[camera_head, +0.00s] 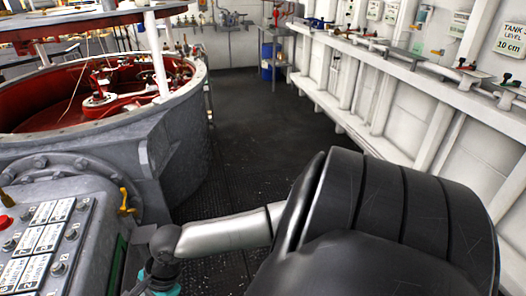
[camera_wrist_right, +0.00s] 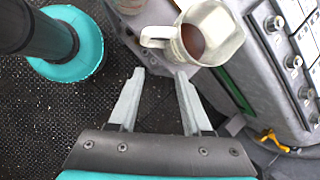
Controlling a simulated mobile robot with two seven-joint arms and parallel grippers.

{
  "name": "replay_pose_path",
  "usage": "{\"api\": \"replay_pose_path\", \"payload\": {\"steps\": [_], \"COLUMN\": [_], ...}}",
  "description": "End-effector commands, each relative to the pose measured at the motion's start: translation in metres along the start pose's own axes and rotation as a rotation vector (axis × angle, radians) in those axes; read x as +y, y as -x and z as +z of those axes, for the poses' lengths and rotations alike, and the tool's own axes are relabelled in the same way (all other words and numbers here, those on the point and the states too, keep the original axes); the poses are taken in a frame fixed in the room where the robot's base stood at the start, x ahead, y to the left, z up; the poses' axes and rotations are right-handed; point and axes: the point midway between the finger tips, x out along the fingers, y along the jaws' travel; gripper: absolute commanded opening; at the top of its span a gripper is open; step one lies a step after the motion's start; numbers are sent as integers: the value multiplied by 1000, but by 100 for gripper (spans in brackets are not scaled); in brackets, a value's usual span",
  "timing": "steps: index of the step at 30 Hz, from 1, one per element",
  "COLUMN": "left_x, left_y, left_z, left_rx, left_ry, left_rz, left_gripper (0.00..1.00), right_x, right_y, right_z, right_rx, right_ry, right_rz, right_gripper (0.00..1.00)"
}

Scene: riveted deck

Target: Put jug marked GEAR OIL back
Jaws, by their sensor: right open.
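A whitish jug (camera_wrist_right: 218,30) with brown liquid inside shows at the top of the right wrist view, seen from above. Its handle (camera_wrist_right: 152,37) points left, just beyond my fingertips. No marking on it can be read, and I cannot tell what it rests on. My right gripper (camera_wrist_right: 159,73) is open, with nothing between its fingers and the handle apart from the tips. The jug is not visible in the head view, where my dark arm fills the lower right. My left gripper is in neither view.
A grey console (camera_head: 40,240) with buttons stands at the lower left, with a yellow lever (camera_head: 126,203) beside it. A large round grey housing (camera_head: 180,130) is behind. A white ribbed wall (camera_head: 400,100) runs along the right. The dark deck (camera_head: 260,115) between is clear.

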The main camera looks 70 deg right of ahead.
Motion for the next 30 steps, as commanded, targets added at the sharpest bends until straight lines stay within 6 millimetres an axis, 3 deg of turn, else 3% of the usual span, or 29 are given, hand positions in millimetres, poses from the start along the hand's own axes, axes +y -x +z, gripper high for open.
{"api": "replay_pose_path", "payload": {"steps": [5, 11, 17, 21, 27, 30], "left_x": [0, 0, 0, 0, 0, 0], "left_y": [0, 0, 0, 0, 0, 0], "left_z": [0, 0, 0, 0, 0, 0], "left_rx": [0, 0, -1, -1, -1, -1], "left_ry": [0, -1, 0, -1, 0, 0], "left_rz": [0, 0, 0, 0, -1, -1], "left_gripper": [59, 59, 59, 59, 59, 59], "right_x": [-3, 32, 114, 192, 297, 330], "right_y": [-52, -106, -152, -179, -199, -203], "right_z": [-54, -118, -166, -183, -179, -173], "right_rx": [96, 252, 365, 372, 281, 232], "right_ry": [255, 609, 1012, 1319, 1709, 1831], "right_rz": [-93, -86, 56, 204, 380, 425], "right_gripper": [49, 49, 49, 49, 49, 49]}}
